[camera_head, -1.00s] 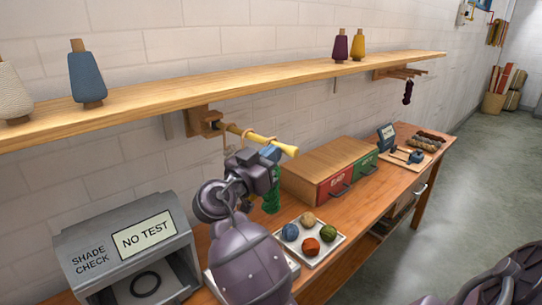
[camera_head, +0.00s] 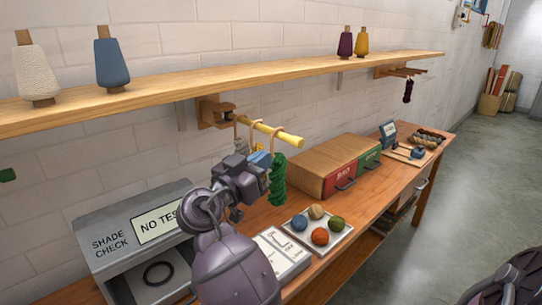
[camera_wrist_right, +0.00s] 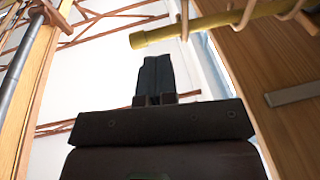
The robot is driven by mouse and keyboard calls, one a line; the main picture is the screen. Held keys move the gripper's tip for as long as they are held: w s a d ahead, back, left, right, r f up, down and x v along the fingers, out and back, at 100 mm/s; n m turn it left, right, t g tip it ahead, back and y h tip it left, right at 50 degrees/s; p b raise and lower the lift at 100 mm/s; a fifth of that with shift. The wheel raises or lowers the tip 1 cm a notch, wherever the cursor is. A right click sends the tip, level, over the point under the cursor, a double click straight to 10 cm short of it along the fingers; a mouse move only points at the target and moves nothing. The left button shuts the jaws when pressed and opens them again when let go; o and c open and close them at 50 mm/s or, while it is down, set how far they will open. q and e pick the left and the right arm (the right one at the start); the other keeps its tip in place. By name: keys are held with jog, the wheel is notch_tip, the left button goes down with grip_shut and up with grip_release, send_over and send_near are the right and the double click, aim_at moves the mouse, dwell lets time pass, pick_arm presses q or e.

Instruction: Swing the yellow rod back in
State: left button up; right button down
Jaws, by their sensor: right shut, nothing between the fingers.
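The yellow rod (camera_head: 276,131) sticks out from a wooden bracket (camera_head: 213,112) under the shelf, angled away from the wall over the bench. Several loops hang on it. A green skein (camera_head: 278,182) hangs near its free end, and a blue one (camera_head: 262,158) is partly hidden behind my arm. My right gripper (camera_head: 242,146) points up just below the rod, empty. In the right wrist view its fingers (camera_wrist_right: 153,75) are shut together, with the rod (camera_wrist_right: 205,24) crossing beyond their tips, apparently not touching. My left gripper is out of view.
The long shelf (camera_head: 290,72) with cones runs above. On the bench are the shade-check box (camera_head: 125,225), a tray (camera_head: 293,238) of wool balls and a wooden drawer box (camera_head: 320,153). Free room lies in front of the rod's end.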

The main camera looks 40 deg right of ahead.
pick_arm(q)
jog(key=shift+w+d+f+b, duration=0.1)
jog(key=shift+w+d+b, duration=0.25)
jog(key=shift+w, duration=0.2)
pick_arm(e)
jog(key=v, duration=0.5)
jog(key=shift+a, duration=0.25)
jog(key=shift+f, duration=0.1)
